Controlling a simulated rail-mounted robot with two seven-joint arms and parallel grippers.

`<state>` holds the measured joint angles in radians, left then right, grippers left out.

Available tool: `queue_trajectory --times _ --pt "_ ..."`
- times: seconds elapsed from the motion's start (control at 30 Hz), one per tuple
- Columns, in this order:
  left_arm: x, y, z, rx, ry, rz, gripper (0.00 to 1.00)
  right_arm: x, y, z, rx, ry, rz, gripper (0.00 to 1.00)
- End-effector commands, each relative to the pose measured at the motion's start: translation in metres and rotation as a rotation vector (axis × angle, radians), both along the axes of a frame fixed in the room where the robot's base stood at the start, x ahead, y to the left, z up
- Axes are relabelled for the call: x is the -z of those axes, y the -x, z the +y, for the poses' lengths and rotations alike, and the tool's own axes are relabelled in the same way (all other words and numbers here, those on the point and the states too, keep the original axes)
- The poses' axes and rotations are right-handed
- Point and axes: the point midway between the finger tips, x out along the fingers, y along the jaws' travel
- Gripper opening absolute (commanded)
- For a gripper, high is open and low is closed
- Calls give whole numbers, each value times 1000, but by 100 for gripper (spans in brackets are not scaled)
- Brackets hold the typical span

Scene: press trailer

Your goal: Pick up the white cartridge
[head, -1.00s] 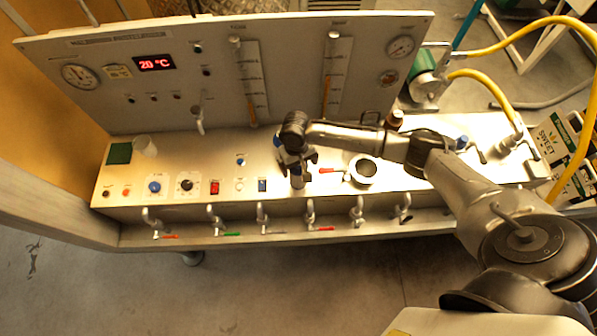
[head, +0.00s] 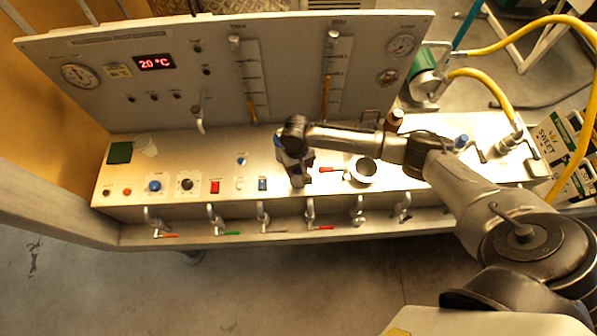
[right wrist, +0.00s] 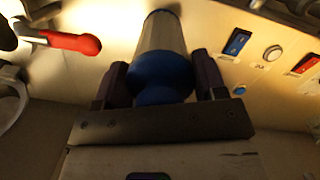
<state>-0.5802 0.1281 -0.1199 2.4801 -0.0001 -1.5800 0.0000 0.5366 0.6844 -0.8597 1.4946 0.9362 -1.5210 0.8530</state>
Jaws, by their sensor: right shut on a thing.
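The white cartridge (right wrist: 163,35) shows in the right wrist view as a pale cylinder with a blue end (right wrist: 160,72). My right gripper (right wrist: 162,82) is shut on it, with a dark finger on each side of the blue end. In the head view my right gripper (head: 298,176) points down over the front middle of the metal bench top and hides most of the cartridge. I cannot tell whether the cartridge still touches the bench. My left gripper is not in view.
A red-handled valve (right wrist: 75,42) and a round metal cup (head: 364,169) are close to the right of my gripper. Switches (head: 214,187) line the bench (head: 330,142) to the left, and taps (head: 265,222) line its front. A gauge panel (head: 300,50) stands behind.

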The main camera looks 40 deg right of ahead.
Motion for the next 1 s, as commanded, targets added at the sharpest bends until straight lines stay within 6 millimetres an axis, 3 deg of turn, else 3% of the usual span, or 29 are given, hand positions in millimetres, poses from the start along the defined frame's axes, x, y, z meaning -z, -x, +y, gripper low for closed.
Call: queue_trajectory --times 0.27,0.57,1.0 --pt "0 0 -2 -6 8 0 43 -1 0 0 0 0 -1 19" --pt "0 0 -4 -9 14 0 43 -7 -1 0 0 0 -2 19" --pt "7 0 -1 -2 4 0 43 -77 -1 0 -1 0 -3 19"
